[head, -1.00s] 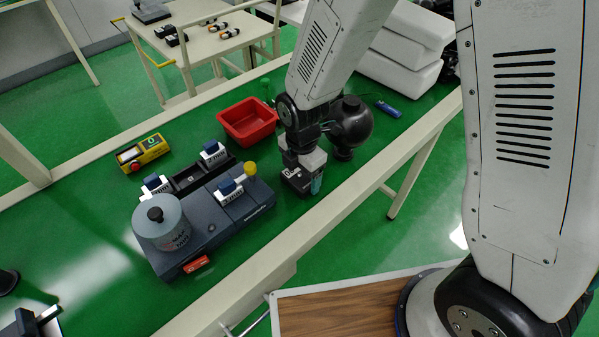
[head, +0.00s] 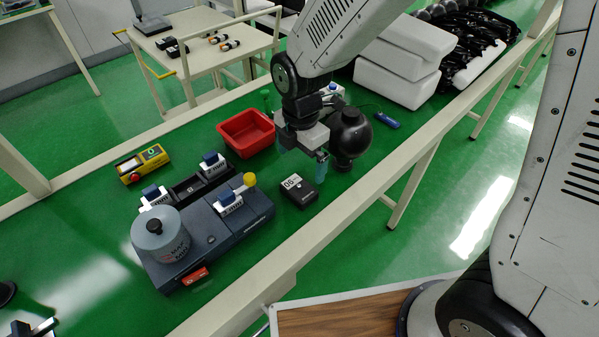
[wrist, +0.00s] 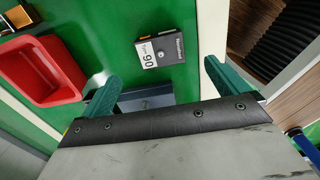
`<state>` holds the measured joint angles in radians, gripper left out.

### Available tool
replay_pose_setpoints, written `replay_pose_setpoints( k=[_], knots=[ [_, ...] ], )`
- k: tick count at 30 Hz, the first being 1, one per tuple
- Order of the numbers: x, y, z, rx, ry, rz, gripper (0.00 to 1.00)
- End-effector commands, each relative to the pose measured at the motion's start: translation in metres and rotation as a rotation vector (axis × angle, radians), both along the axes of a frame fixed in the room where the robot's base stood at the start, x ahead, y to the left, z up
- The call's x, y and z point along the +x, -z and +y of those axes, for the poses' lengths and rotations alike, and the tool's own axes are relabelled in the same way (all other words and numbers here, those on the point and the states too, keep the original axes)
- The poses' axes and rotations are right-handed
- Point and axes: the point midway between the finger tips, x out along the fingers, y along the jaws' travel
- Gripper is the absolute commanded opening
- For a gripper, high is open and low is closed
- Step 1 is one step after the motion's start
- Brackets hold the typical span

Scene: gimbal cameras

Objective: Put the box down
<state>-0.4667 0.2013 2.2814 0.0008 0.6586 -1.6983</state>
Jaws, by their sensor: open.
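In the wrist view the box (wrist: 167,46) sits beyond my fingertips, apart from both. My gripper (head: 303,151) is above and behind the box in the head view, its teal fingers spread and empty. In the wrist view my gripper (wrist: 161,78) shows its two teal fingers wide apart, with nothing between them.
A red bin (head: 246,133) stands behind my gripper, also seen in the wrist view (wrist: 40,71). The grey-blue machine (head: 205,235) with a grey canister is left of the box. A yellow control box (head: 143,164) and a blue tool (head: 387,121) lie on the table.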

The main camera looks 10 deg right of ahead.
Motion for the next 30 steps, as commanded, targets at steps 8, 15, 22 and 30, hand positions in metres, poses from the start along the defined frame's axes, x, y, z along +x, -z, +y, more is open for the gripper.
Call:
replay_pose_setpoints(
  k=[8, 15, 22, 30],
  knots=[
    [0.0, -0.023, 0.0, 0.0, 0.0, 0.0, 0.99],
    [-0.002, -0.034, -0.009, 0.003, 0.066, -0.005, 0.99],
    [-0.032, -0.101, -0.074, 0.026, 0.603, -0.036, 0.99],
    [-0.11, -0.165, -0.153, 0.07, 1.434, -0.062, 0.99]
  ],
)
